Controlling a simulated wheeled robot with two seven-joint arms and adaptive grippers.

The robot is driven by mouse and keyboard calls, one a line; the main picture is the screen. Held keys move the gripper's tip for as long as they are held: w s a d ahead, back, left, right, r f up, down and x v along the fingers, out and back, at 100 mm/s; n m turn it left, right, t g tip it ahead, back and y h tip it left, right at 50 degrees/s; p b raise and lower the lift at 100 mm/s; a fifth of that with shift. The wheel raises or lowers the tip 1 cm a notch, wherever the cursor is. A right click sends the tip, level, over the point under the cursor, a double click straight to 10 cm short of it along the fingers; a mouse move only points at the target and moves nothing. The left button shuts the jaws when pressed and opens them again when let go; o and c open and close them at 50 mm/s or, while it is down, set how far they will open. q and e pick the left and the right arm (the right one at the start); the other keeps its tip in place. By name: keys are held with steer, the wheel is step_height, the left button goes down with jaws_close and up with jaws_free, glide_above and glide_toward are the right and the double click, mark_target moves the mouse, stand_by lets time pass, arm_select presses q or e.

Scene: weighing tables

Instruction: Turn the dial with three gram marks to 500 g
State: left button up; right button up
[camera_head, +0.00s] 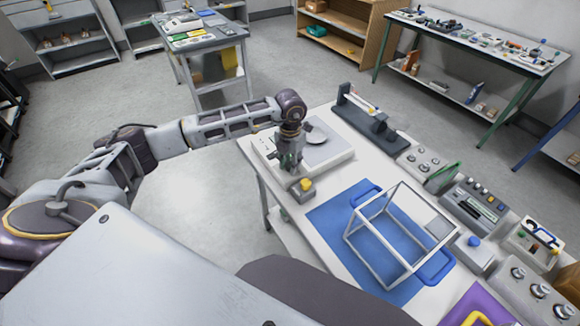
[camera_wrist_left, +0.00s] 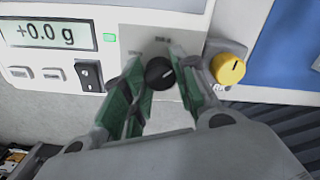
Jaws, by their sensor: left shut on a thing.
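The black dial (camera_wrist_left: 159,74) sits on a grey plate (camera_wrist_left: 140,42) on the front of the weighing scale (camera_head: 335,157). A white pointer line on it points up and to the right in the left wrist view. Small marks show above and up-left of it, too blurred to read; others may be hidden by the fingers. My left gripper (camera_head: 289,166) is shut on the dial, and its green-padded fingers (camera_wrist_left: 160,78) show on both sides of it. In the head view the gripper hides the dial. My right gripper is not in view.
The scale's display (camera_wrist_left: 50,34) reads +0.0 g, with a black rocker switch (camera_wrist_left: 89,76) below it. A yellow knob on a grey box (camera_head: 306,186) stands close to the gripper. A blue mat (camera_head: 328,214) with a white wire frame (camera_head: 372,250) lies to the right.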

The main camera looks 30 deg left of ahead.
arm_select(q)
steer(key=shift+m+b, duration=0.65)
steer(key=shift+m, duration=0.75)
steer(key=shift+b, duration=0.3)
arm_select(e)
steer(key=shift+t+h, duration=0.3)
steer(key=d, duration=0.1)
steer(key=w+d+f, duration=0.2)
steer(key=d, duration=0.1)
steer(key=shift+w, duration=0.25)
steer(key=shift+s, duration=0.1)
arm_select(q)
steer(key=o, duration=1)
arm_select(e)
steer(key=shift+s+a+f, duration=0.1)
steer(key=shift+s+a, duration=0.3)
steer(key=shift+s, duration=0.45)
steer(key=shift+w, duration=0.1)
